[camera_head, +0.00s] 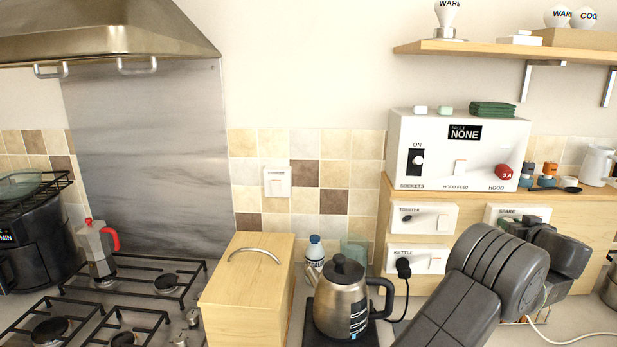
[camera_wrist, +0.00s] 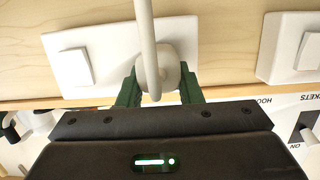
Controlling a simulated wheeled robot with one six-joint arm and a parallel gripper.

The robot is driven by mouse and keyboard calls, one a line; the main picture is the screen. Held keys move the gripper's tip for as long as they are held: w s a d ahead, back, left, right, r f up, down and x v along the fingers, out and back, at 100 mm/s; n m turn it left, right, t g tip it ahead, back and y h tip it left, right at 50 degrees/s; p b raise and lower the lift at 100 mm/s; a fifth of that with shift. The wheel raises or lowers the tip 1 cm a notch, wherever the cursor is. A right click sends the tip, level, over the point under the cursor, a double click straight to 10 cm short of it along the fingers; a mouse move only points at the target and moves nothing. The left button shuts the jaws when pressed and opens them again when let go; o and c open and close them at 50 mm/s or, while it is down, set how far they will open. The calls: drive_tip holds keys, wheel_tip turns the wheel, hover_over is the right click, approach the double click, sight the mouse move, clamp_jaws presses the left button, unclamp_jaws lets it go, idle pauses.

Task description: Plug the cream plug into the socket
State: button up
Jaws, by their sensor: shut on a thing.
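The cream plug (camera_wrist: 170,76) is held between the green fingers of my gripper (camera_wrist: 160,86) in the wrist view. Its pale cable (camera_wrist: 146,40) runs off the top of that view. The plug is in front of one end of a white socket plate (camera_wrist: 108,48) with a switch at the other end. Whether the plug's pins are in the socket is hidden. In the head view my gripper (camera_head: 515,225) is at the right, in front of the socket marked SPARE (camera_head: 505,210), which it partly covers. The plug is hidden there; the cable (camera_head: 560,343) hangs below.
The TOASTER socket (camera_head: 432,222) and the KETTLE socket (camera_head: 430,262) with a black plug (camera_head: 403,267) are to the left. A white switch box (camera_head: 437,150) stands above on the wooden ledge. A kettle (camera_head: 340,295) and a wooden box (camera_head: 240,300) stand below left.

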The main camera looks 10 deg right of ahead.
drive_tip(key=shift+w, duration=0.25)
drive_tip(key=o, duration=1.1)
drive_tip(key=shift+c, duration=0.2)
drive_tip(key=b+v, duration=0.3)
drive_tip(key=v, duration=1)
drive_tip(key=shift+s, duration=0.4)
drive_tip(key=shift+r, duration=0.1)
drive_tip(key=p+x, duration=0.3)
drive_tip(key=x, duration=1.1)
drive_tip(key=shift+s+a, duration=0.2)
drive_tip(key=shift+s, duration=0.15)
